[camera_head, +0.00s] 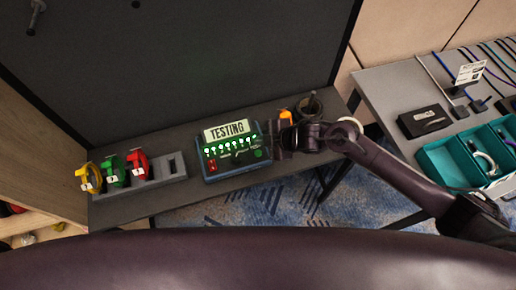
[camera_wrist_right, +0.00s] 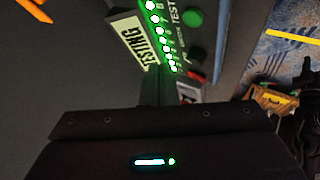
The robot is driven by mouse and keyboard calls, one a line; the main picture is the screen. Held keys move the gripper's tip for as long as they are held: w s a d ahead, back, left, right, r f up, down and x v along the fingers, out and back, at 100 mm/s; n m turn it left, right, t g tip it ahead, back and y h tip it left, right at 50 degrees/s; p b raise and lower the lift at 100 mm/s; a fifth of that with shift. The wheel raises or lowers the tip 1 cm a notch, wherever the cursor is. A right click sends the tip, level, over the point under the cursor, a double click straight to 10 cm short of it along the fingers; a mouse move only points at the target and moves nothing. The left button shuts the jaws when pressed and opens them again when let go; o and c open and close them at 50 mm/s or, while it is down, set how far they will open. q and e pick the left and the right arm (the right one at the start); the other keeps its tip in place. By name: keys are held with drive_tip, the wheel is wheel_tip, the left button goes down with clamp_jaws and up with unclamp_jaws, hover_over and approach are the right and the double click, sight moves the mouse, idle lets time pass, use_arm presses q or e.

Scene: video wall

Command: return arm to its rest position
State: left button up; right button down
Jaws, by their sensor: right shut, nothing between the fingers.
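My right arm (camera_head: 395,170) reaches in from the right across the gap between the tables. My right gripper (camera_head: 276,141) is at the right edge of the tester box (camera_head: 233,152), which has lit green lights and a "TESTING" sign. It is shut and empty. I cannot tell whether the gripper touches the box. My left gripper is out of view.
A rack (camera_head: 140,185) with yellow, green and red cables stands at the left of the dark table. A dark cup (camera_head: 309,106) and an orange object (camera_head: 286,116) stand behind my gripper. On the right table are a teal tray (camera_head: 448,164), a black box (camera_head: 425,121) and several cables.

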drive_tip(key=shift+a, duration=0.1)
idle(0.7)
drive_tip(key=s+d+r+m+t+h, duration=0.2)
drive_tip(key=s+r+m+t+h, duration=0.1)
drive_tip(key=r+m, duration=0.6)
drive_tip(key=s+d+r+m+g+h, duration=0.2)
drive_tip(key=s+d+m+g+h, duration=0.25)
drive_tip(key=s+d+m, duration=1)
wheel_tip(320, 180, down, 34)
drive_tip(key=d+r+n+b, duration=0.1)
drive_tip(key=d+n+b, duration=0.15)
drive_tip(key=n, duration=0.25)
drive_tip(key=s+d+f+g+b, duration=0.2)
drive_tip(key=s+d+f, duration=0.1)
drive_tip(key=s+f, duration=1.6)
drive_tip(key=shift+s, duration=0.45)
